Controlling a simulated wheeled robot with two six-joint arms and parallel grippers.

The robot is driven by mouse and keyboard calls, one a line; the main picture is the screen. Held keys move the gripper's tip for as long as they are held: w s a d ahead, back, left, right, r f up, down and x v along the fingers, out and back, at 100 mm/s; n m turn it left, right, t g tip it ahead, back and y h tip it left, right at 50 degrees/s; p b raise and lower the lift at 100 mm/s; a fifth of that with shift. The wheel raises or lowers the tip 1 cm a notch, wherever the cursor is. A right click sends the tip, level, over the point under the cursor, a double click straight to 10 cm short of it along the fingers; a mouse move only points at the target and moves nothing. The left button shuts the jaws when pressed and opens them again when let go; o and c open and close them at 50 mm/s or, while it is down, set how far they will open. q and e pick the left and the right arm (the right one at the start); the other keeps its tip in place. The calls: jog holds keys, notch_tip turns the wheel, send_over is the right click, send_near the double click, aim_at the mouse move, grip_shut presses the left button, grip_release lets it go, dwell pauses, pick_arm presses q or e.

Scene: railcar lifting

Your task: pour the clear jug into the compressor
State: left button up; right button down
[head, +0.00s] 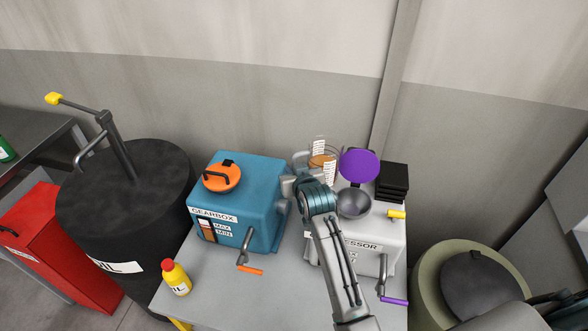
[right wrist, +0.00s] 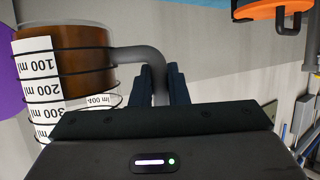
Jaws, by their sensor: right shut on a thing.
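The clear jug (head: 323,161), with brown liquid and white scale labels, is held up near the back left of the compressor's opening. It also shows at the left of the right wrist view (right wrist: 82,48). My right gripper (head: 300,162) is shut on its grey handle; the dark fingers show in the right wrist view (right wrist: 165,86). The pale grey compressor (head: 391,239) stands on the table, partly hidden by my right arm. Its grey bowl-shaped filler (head: 354,204) is open, with the purple lid (head: 360,166) raised behind it. No pouring stream is visible. My left gripper is not in view.
The blue gearbox (head: 262,188) with an orange cap (head: 222,176) stands left of the compressor. A yellow bottle (head: 175,279) is at the table's front left. A black stack (head: 392,181) is behind the compressor. A black oil drum (head: 126,205) stands left.

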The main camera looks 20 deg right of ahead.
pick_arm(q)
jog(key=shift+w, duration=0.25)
pick_arm(e)
jog(key=shift+f, duration=0.2)
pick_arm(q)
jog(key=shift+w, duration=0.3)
pick_arm(e)
jog(key=shift+f, duration=0.3)
jog(key=shift+f, duration=0.65)
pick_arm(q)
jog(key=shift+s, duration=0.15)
pick_arm(e)
jog(key=shift+s+d+r+m+t+y, duration=0.15)
jog(key=shift+r+m+t, duration=0.15)
jog(key=shift+r, duration=0.2)
jog(key=shift+s+d+r+m+t+y, duration=0.1)
jog(key=shift+r+m+t+y, duration=0.15)
jog(key=shift+r, duration=0.2)
jog(key=shift+r+t, duration=0.25)
jog(key=shift+r, duration=0.05)
jog(key=shift+d+r+m+t, duration=0.1)
jog(key=shift+r+m+t, duration=0.25)
jog(key=shift+r+t, duration=0.05)
jog(key=shift+s+d+r+m+t, duration=0.2)
jog(key=shift+s+r+m+t, duration=0.15)
jog(key=shift+r+t, duration=0.2)
